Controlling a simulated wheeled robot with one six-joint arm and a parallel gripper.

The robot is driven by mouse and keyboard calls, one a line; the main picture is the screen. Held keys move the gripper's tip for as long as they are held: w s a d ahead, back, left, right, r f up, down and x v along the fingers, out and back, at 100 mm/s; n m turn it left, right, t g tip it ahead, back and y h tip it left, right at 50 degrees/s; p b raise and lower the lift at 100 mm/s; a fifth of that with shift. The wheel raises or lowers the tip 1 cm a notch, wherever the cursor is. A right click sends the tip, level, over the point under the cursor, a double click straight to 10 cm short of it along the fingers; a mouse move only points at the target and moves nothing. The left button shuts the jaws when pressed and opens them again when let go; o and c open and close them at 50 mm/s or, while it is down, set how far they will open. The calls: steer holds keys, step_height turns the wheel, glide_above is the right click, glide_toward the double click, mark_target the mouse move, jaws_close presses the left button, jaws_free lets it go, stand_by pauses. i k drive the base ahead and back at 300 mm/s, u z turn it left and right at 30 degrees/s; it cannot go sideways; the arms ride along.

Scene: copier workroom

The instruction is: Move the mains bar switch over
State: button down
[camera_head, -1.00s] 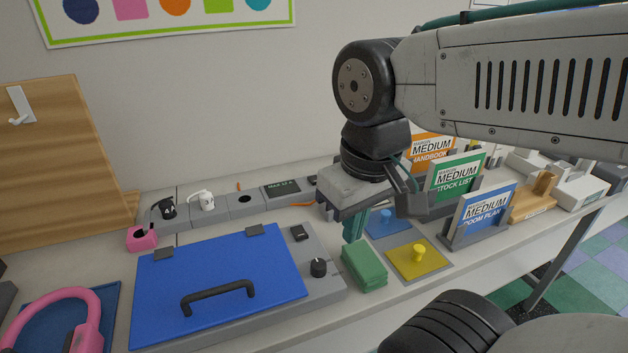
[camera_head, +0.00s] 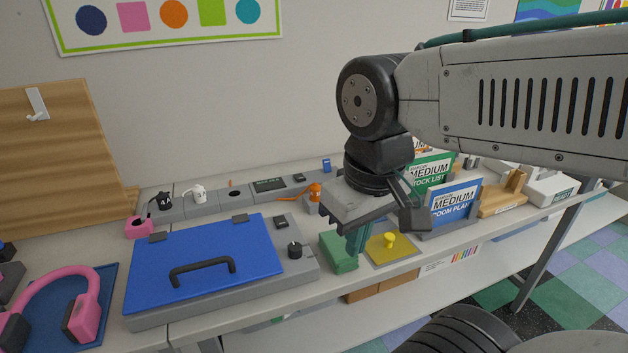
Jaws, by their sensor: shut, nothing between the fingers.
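The mains bar (camera_head: 214,207) is a long grey strip along the wall at the back of the bench. A black plug (camera_head: 164,201) and a white plug (camera_head: 198,193) sit in its left sockets. A dark label panel (camera_head: 269,185) lies toward its right end, with a small dark rocker switch (camera_head: 299,178) just right of it. My gripper (camera_head: 357,240) points down with its teal fingers shut and empty. It is to the right of and nearer than the switch, beside a green block (camera_head: 338,253).
A blue-lidded box (camera_head: 205,262) with a black handle stands in front of the bar. An orange plug-like object (camera_head: 314,191) stands between bar and gripper. A yellow knobbed plate (camera_head: 391,248) and upright booklets (camera_head: 455,205) are to the right. Pink headphones (camera_head: 88,305) lie front left.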

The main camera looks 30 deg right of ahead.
mark_target(300, 178)
steer(key=k, duration=0.15)
steer(key=z, duration=0.55)
steer(key=i, duration=0.65)
steer(key=u, duration=0.15)
